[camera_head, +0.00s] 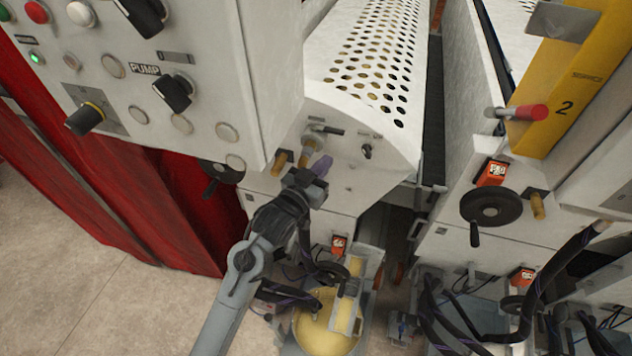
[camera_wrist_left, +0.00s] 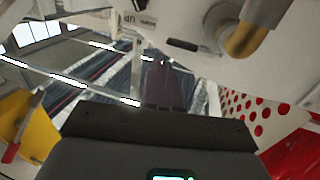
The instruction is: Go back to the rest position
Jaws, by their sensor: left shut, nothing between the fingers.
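My left arm rises from the lower middle of the head view. Its gripper (camera_head: 321,165) is in front of the white machine panel (camera_head: 345,185), close to a brass-coloured knob (camera_head: 280,160). The fingers are shut with nothing between them; I cannot tell whether they touch the panel. In the left wrist view the shut dark fingers (camera_wrist_left: 165,85) point toward the machine, and a brass-coloured knob (camera_wrist_left: 245,38) is at the upper right, apart from them. My right gripper is not in view.
A control box (camera_head: 150,85) with buttons and a PUMP switch overhangs at the upper left. Black handwheels (camera_head: 492,206), a yellow post (camera_head: 565,80) and a yellow container (camera_head: 322,325) with hoses are nearby. The floor (camera_head: 80,285) at the lower left is clear.

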